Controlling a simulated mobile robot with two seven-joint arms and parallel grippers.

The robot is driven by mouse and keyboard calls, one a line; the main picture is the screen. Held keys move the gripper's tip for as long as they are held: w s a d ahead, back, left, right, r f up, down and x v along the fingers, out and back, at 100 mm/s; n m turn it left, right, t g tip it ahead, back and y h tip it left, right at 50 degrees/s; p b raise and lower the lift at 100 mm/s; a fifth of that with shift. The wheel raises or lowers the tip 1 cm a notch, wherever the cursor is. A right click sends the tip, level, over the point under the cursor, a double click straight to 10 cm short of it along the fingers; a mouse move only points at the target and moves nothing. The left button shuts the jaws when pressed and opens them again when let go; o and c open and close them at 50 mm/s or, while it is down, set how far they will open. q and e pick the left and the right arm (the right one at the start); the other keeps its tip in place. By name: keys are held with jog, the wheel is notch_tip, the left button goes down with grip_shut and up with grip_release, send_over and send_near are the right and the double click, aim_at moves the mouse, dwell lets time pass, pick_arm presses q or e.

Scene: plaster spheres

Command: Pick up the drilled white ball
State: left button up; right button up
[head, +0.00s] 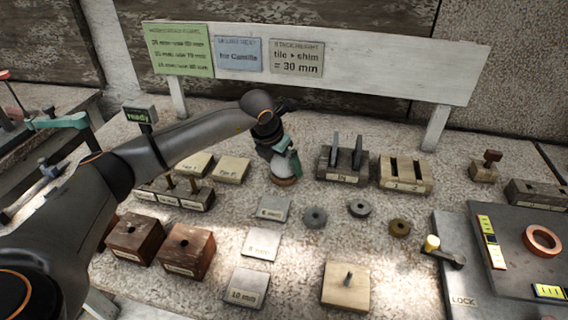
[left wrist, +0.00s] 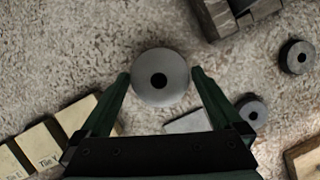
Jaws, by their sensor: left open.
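The drilled white ball (left wrist: 147,92) shows in the left wrist view as a pale round with a dark hole in its middle, facing the camera. My left gripper (left wrist: 161,74) is open, with one green finger on each side of the ball. The fingertips are close to its sides; I cannot tell whether they touch. In the head view my left gripper (head: 284,163) points down over the ball, which it mostly hides. A brownish round rim (head: 284,181) shows just under it. My right gripper is in neither view.
Behind stands a white board (head: 370,62) with notes. Right of the gripper are a slotted dark block (head: 343,176) and a slotted wooden block (head: 405,187). Grey washers (head: 315,217) and flat tiles (head: 262,244) lie in front. Two tan tiles (head: 231,169) lie to the left.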

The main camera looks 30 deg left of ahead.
pick_arm(q)
jog(key=shift+f, duration=0.1)
jog(key=c, duration=1.2)
jog(key=shift+c, duration=0.6)
